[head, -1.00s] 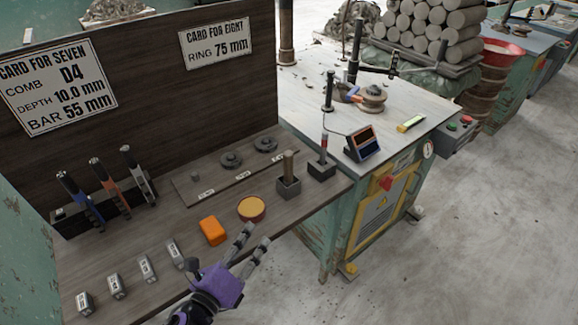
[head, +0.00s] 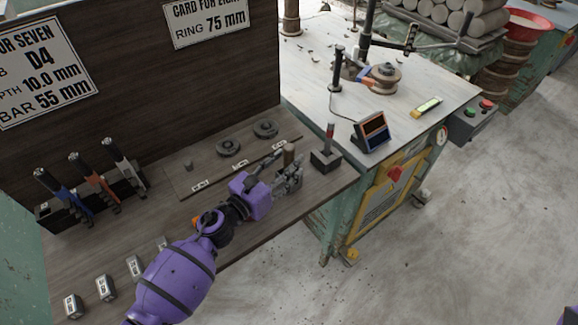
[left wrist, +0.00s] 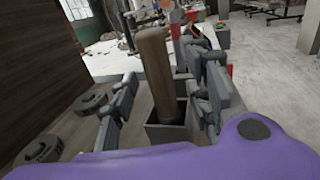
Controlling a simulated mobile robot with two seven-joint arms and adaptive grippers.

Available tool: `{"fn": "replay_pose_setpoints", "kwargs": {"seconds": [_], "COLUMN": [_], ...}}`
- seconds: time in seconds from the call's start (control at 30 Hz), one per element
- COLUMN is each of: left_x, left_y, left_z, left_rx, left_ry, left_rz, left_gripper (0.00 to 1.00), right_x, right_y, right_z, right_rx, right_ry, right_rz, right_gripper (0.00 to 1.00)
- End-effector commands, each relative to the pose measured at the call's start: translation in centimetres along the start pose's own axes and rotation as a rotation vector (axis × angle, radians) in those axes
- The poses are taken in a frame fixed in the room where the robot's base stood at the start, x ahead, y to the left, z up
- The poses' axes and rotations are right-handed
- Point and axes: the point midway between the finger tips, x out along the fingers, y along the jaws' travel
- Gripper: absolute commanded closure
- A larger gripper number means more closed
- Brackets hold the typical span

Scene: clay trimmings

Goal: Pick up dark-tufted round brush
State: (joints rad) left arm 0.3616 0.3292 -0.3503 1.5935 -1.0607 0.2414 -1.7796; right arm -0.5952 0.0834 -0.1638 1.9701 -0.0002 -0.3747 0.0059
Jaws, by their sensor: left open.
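An upright brown wooden handle (head: 289,150) stands in a dark square holder, largely hidden by my gripper in the head view. I take it for the brush; its tuft is not visible. In the left wrist view the handle (left wrist: 155,65) rises from the holder (left wrist: 168,132), leaning slightly. My left gripper (head: 288,178) is open at the holder. In the left wrist view its fingers stand on either side of the handle, with a gap visible at left; contact on the right cannot be told. My right gripper is not in view.
A second dark holder (head: 326,162) with a red-topped tool stands just right. Grey rings (head: 229,147) lie on a board behind. Three upright tools (head: 103,184) stand at left, and labelled blocks (head: 106,288) line the front. A small display (head: 371,132) stands on the neighbouring bench.

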Motion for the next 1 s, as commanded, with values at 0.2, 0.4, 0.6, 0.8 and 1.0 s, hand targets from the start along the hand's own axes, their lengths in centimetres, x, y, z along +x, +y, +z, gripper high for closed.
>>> {"fn": "replay_pose_setpoints", "kwargs": {"seconds": [0.2, 0.4, 0.6, 0.8, 1.0], "left_x": [1.8, 1.8, 1.8, 1.8, 1.8], "left_y": [0.0, 0.0, 0.0, 0.0, 0.0], "left_z": [0.1, 0.0, 0.0, 0.0, 0.2], "left_rx": [-0.001, -0.001, -0.002, -0.002, -0.001], "left_ry": [0.0, 0.0, 0.0, 0.0, -0.001], "left_rz": [0.001, 0.001, 0.001, 0.001, 0.0], "left_gripper": [0.55, 0.55, 0.82, 1.0, 1.0], "right_x": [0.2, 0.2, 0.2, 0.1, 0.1], "right_y": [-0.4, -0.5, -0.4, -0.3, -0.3], "right_z": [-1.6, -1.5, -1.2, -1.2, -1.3], "right_rx": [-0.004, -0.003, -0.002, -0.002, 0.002], "right_ry": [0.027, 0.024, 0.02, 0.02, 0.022], "right_rz": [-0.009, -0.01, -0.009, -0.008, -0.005], "right_gripper": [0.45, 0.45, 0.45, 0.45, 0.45]}}
